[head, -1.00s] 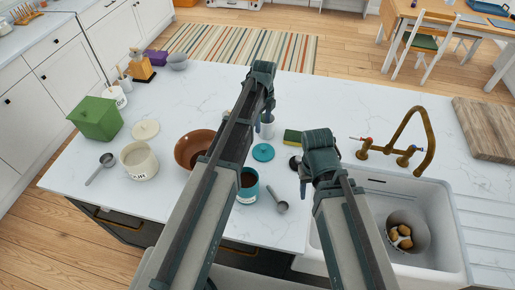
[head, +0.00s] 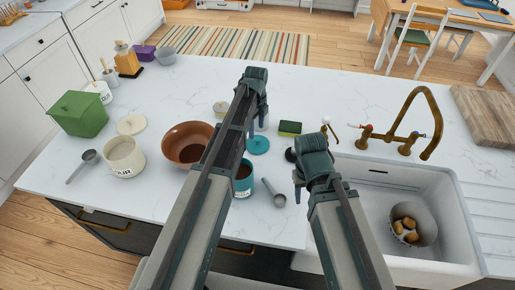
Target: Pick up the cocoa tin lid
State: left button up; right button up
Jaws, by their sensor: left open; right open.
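The teal cocoa tin lid (head: 259,145) lies flat on the white counter. The teal cocoa tin (head: 243,183) stands open nearer to me, partly hidden by my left arm. My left gripper (head: 250,127) is open and empty, pointing down over the counter just beyond and left of the lid. My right gripper (head: 298,190) is open and empty, pointing down right of the lid near the sink's left edge. Its fingers are small and partly hidden.
A brown bowl (head: 180,148), flour canister (head: 124,160), cream lid (head: 131,124) and green box (head: 80,114) stand left. A sponge (head: 290,128) lies beyond the lid, a metal scoop (head: 276,195) nearer me. The sink (head: 365,178) and brass tap (head: 408,112) are right.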

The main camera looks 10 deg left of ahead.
aim_at(257, 138)
pick_arm(q)
jog(key=f+b, duration=0.5)
jog(key=shift+d+f, duration=0.1)
jog(key=shift+d, duration=0.1)
pick_arm(e)
notch_tip(257, 138, down, 5)
jog(key=shift+f, duration=0.15)
pick_arm(q)
grip_shut()
